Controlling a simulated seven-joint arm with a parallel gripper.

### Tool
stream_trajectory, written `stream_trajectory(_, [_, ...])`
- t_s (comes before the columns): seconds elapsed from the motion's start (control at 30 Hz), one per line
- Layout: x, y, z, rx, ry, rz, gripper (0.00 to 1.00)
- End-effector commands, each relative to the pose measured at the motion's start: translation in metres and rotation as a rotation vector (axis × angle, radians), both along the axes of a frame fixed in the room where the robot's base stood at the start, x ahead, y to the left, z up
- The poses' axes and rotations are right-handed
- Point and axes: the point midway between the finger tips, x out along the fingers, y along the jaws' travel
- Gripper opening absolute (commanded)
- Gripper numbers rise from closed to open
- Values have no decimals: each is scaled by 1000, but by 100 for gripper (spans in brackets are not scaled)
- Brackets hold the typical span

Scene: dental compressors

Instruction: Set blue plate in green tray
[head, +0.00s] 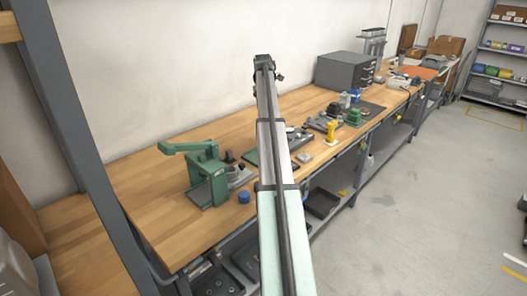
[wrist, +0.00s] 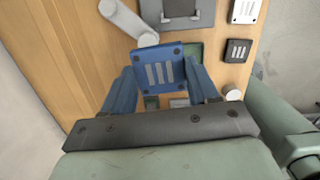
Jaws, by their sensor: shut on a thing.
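The blue plate (wrist: 158,66), with pale slots and dark corner holes, is held between the two blue fingers of my gripper (wrist: 163,76) in the wrist view. The fingers are shut on its left and right sides. Parts of the green tray (wrist: 193,49) show behind the plate, at its right and below it. The plate hides most of the tray, and I cannot tell how high the plate is above it. In the head view my arm reaches over the bench and hides the plate; a dark green edge, likely the tray (head: 250,157), shows left of it.
A green press-like tool (head: 208,175) and a blue cap (head: 244,197) stand on the wooden bench (head: 150,215) at left. A yellow part (head: 331,131), a green part (head: 354,117) and a grey drawer box (head: 345,70) are right of my arm. The bench's left part is clear.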

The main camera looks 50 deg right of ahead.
Motion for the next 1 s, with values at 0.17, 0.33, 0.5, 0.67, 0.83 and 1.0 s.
stream_trajectory(0.17, [-15,58,-41,0,1,30,25])
stream_trajectory(0.33, [-38,79,-60,-1,0,-12,25])
stream_trajectory(0.5, [-34,76,-61,-1,0,-76,25])
stream_trajectory(0.67, [-35,76,-76,0,0,-88,25])
stream_trajectory(0.83, [-35,76,-103,0,1,-87,25])
stream_trajectory(1.0, [-35,76,-121,-1,0,-87,25])
